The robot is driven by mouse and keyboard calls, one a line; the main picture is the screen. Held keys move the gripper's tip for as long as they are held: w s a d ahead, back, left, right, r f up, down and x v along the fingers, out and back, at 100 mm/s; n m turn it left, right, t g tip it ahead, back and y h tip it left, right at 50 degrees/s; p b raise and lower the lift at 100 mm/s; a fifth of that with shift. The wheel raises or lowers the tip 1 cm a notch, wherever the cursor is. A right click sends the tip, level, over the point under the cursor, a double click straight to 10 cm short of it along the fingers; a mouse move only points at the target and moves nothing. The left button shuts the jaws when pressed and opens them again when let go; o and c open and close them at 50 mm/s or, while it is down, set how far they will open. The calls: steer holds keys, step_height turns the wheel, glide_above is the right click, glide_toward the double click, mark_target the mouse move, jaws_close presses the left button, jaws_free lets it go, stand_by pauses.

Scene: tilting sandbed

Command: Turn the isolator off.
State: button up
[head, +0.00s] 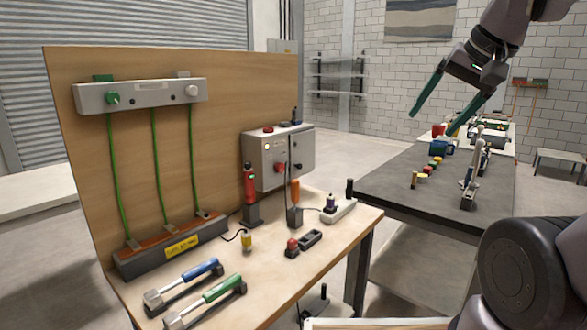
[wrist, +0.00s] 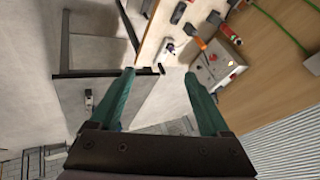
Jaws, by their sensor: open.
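A grey control box (head: 265,160) is mounted at the right end of the upright wooden board. A red knob (head: 281,167) and a small pale yellow lamp sit on its front, with red and dark parts on top. I take this box to be the isolator; its label is too small to read. The box also shows in the wrist view (wrist: 207,72), at the right. My gripper (head: 432,123) is open and empty, high above the dark table, well right of the box and apart from it. The green fingers also show in the wrist view (wrist: 159,75).
The dark table (head: 400,192) holds several small coloured items. Open air lies between gripper and box.

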mark_target(282, 168)
steer(key=w+a+f+m+g+y, duration=0.25)
steer(key=w+a+m+y, duration=0.3)
steer(key=w+a, duration=0.5)
steer(key=w+a+f+m+g+y, duration=0.2)
steer(key=w+a+f+m+y, duration=0.2)
steer(key=w+a+m, duration=0.65)
steer(key=w+a+f+m+t+y, duration=0.25)
steer(key=w+f+m+t, duration=0.7)
steer(key=w+f, duration=1.25)
steer(key=w+a+m, duration=0.1)
steer(key=a, duration=0.1)
steer(key=w+a+g, duration=0.1)
steer(key=w+a, duration=0.1)
steer(key=a, duration=0.1)
steer(key=w+a+m+g, duration=0.1)
steer(key=w+a, duration=0.1)
steer(key=a, duration=0.1)
steer(key=shift+w+a+m+y, duration=0.1)
steer(key=shift+a+m+y, duration=0.1)
steer(key=shift+m+y, duration=0.2)
jaws_close()
